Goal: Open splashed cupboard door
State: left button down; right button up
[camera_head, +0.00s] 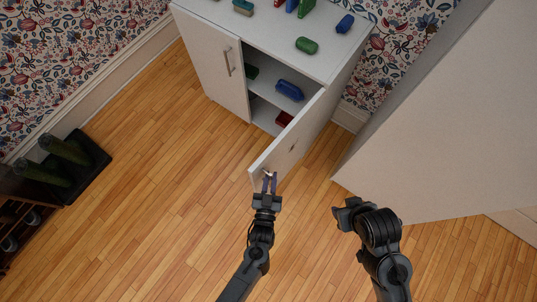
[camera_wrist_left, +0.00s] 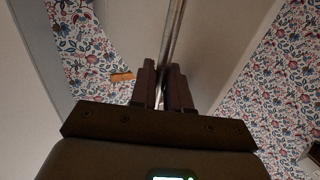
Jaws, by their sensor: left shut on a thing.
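The white cupboard (camera_head: 222,22) stands against the wall, and its right door (camera_head: 275,157) is swung partly out, showing the shelves inside. A small dark mark (camera_head: 292,149) is on that door's face. The left door (camera_head: 213,66) is shut, with a metal bar handle (camera_head: 229,62). My left gripper (camera_head: 269,181) is at the free edge of the open door. In the left wrist view its fingers (camera_wrist_left: 163,88) are closed around a metal bar handle (camera_wrist_left: 175,35). My right gripper (camera_head: 344,215) hangs empty above the floor at right; its jaw opening is unclear.
Inside the cupboard are a blue item (camera_head: 290,90) and a red item (camera_head: 284,119). A green item (camera_head: 306,45) and several others lie on top. A large pale panel (camera_head: 450,120) stands close at right. A dark boot tray (camera_head: 98,158) is at left. The middle floor is clear.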

pick_arm(q)
jog(key=shift+f, duration=0.25)
pick_arm(e)
jog(key=shift+a, duration=0.2)
pick_arm(q)
jog(key=c, duration=1.4)
grip_release()
jog(key=shift+o, duration=0.5)
jog(key=shift+w+d+r, duration=0.2)
jog(key=shift+w+d, duration=0.05)
jog(key=shift+s+a, duration=0.25)
jog(key=shift+s, duration=0.15)
jog(key=s+a+p, duration=0.1)
jog(key=s, duration=0.9)
jog(key=shift+a, duration=0.3)
pick_arm(e)
jog(key=shift+w+d+r, duration=0.2)
jog(key=shift+r, duration=0.6)
